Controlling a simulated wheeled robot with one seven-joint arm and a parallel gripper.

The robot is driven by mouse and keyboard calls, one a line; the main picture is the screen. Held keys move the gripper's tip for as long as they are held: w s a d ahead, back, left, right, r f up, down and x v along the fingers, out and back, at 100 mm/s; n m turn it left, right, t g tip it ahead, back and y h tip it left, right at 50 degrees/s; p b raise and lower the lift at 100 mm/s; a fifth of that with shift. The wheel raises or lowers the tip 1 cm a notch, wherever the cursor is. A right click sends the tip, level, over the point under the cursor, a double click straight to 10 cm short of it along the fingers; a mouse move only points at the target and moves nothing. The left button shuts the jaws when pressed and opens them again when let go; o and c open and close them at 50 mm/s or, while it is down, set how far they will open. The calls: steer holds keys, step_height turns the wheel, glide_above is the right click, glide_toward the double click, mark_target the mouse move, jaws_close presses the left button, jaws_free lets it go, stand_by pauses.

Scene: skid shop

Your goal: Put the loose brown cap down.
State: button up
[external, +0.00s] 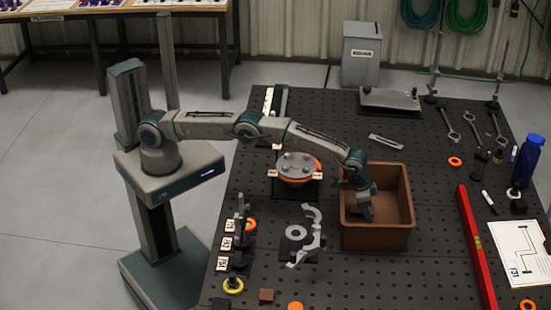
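My gripper (365,212) points down inside the left part of the brown open-topped bin (376,238). Its fingertips are small and dark here, and whether they are open or shut does not show. A brownish patch beside the fingers blends with the bin, so I cannot tell if a brown cap is held there. A small brown block-like piece (266,295) lies on the black perforated table (340,285) near its front edge, apart from my gripper. I cannot tell whether that piece is the cap.
Left of the bin lie a grey curved bracket (313,232) and a round orange-rimmed flange (297,167). A grey box (361,55) stands behind. The table in front of the bin is mostly clear.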

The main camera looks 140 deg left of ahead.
steer(key=shift+r+p, duration=0.35)
steer(key=shift+r, duration=0.5)
steer(key=b+v, duration=0.2)
steer(key=v, duration=0.9)
steer(key=shift+r+b, duration=0.25)
steer(key=shift+b, duration=0.05)
steer(key=shift+s+d, duration=0.1)
